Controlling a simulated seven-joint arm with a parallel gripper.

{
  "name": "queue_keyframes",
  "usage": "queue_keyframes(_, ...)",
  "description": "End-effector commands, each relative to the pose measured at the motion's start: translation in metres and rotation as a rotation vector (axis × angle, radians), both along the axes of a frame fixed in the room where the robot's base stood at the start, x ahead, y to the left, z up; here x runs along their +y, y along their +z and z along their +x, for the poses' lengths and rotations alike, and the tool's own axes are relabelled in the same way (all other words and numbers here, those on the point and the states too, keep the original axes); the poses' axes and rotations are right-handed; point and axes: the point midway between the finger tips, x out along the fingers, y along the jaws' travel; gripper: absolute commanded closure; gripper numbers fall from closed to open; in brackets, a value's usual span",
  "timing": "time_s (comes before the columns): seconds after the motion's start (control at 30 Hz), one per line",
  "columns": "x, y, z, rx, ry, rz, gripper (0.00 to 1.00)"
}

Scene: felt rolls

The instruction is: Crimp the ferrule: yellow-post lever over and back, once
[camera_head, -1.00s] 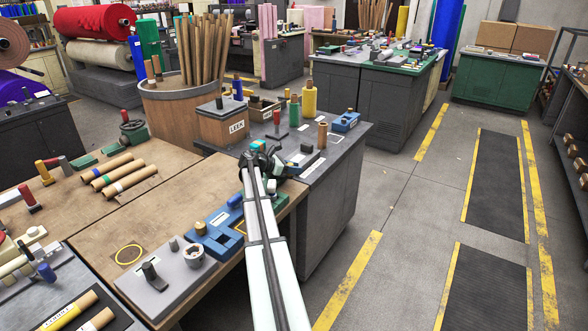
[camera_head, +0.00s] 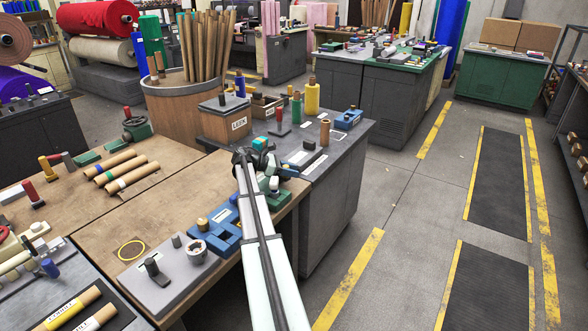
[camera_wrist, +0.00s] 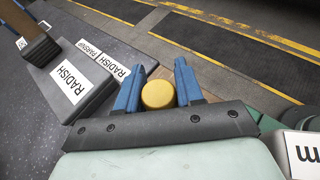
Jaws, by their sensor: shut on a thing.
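My gripper (camera_wrist: 158,92) shows in the wrist view with two blue fingers. They are closed on either side of a yellow round-topped post (camera_wrist: 158,95), seen end-on. The post's lower part and any lever below it are hidden. In the head view my gripper (camera_head: 260,152) is low at the near edge of the grey bench, beside the wooden bench, and the post is hidden there. I cannot tell where the ferrule is. A pale hex-holed piece (camera_head: 195,250) stands on a grey plate (camera_head: 140,282) at the left.
A grey block labelled RADISH (camera_wrist: 75,80) lies close left of the fingers. A green part with a white label (camera_wrist: 303,150) is close right. A blue fixture (camera_head: 222,234) stands left of my arm. A yellow cylinder (camera_head: 312,97) stands farther back.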

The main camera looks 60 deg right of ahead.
Motion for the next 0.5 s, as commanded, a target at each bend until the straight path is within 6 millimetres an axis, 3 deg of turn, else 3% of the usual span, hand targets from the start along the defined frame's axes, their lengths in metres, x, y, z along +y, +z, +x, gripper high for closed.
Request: queue_keyframes(0.5, 0.023, -0.001, 0.002, 0.0, -0.124, 0.003, 1.0)
